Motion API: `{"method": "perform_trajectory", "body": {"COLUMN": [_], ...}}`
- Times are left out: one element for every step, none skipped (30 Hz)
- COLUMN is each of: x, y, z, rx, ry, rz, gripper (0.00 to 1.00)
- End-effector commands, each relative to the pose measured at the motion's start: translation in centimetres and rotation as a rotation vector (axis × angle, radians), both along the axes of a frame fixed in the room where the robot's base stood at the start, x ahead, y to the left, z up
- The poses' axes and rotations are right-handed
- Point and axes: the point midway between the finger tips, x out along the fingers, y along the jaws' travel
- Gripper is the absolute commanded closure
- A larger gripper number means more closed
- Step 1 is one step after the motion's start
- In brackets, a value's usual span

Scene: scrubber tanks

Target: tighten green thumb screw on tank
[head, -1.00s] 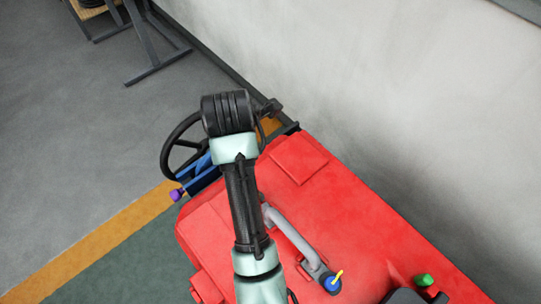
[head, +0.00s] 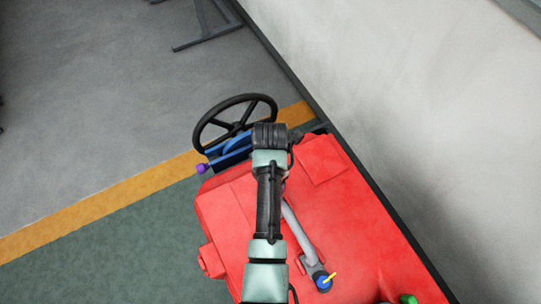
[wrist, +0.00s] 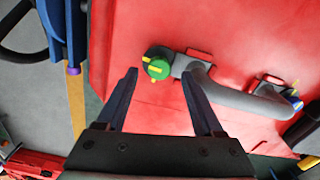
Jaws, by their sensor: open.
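The green thumb screw (wrist: 158,69) with a yellow mark sits on a dark fitting at one end of a grey pipe (wrist: 235,98) on the red tank (wrist: 140,115). My gripper (wrist: 160,75) is open, with its two dark fingertips on either side of the screw in the wrist view. I cannot tell whether the tips have reached the screw's depth; no contact shows. In the head view my arm hides this screw and the gripper; the red tank (head: 350,225) and pipe (head: 300,235) show there.
Another green piece (head: 408,298) shows at the bottom edge. A black handwheel (head: 235,122) on a blue frame and a purple knob (head: 202,168) stand beyond the tank. A wall (head: 420,120) runs along the right.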

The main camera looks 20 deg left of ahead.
Motion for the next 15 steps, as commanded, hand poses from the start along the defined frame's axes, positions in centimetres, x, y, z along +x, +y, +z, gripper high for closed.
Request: {"method": "perform_trajectory", "body": {"x": [0.0,0.0,0.0,0.0,0.0,0.0,0.0,0.0,0.0,0.0,0.0,0.0,0.1,0.1,0.1], "y": [0.0,0.0,0.0,0.0,0.0,0.0,0.0,0.0,0.0,0.0,0.0,0.0,0.0,0.0,0.0], "z": [-0.6,-0.9,-1.3,-1.5,-1.7,-1.8,-2.0,-2.0,-2.1,-2.1,-2.1,-2.1,-2.1,-2.1,-2.1], "rx": [-0.001,-0.001,0.0,-0.001,0.0,0.0,0.0,0.0,0.0,0.0,0.0,0.0,0.0,0.0,0.0], "ry": [0.002,0.0,0.001,0.0,-0.001,-0.001,-0.001,-0.001,-0.001,-0.001,-0.001,-0.001,-0.001,-0.001,-0.001], "rz": [0.001,0.001,0.001,0.001,0.001,0.0,0.0,0.0,0.0,0.0,0.0,0.0,0.0,0.0,0.0], "gripper": [0.31,0.31,0.31,0.31,0.31,0.31,0.31,0.31,0.31,0.31,0.31,0.31,0.31,0.31,0.31]}}
